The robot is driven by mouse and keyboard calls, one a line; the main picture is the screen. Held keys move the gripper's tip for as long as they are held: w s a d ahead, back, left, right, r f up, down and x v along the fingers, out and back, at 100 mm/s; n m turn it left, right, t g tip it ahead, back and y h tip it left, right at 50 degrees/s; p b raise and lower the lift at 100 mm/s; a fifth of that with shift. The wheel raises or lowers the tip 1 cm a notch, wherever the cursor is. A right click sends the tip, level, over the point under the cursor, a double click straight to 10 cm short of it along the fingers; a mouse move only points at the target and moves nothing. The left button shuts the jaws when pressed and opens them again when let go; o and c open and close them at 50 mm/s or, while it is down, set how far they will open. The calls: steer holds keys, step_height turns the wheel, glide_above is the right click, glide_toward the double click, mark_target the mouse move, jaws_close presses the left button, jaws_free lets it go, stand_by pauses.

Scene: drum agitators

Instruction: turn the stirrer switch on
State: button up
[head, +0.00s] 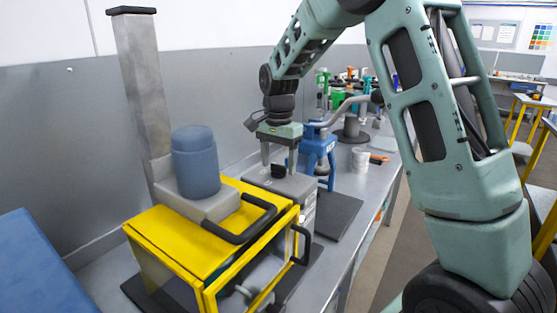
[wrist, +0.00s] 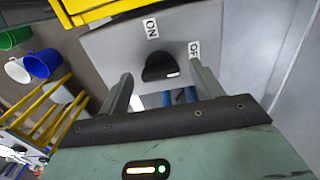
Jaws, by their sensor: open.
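The stirrer switch is a black rotary knob (wrist: 158,66) on a light grey panel (wrist: 110,42). A white mark shows at the knob's right end, on the side nearer the "OF" label (wrist: 194,49); the "ON" label (wrist: 151,27) is above the knob in the wrist view. My gripper (wrist: 160,74) is open, with one finger to each side of the knob and nothing held. Contact with the knob cannot be told. In the head view my gripper (head: 279,158) points down over the grey control box (head: 299,187), where the knob shows dark between the fingers.
A yellow-framed guard (head: 180,250) with black handles stands just in front of the box, with a blue-grey motor (head: 195,160) and a metal column (head: 143,90) beside it. A blue stand (head: 318,150) is close behind my gripper.

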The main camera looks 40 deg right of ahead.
steer(key=c, duration=1)
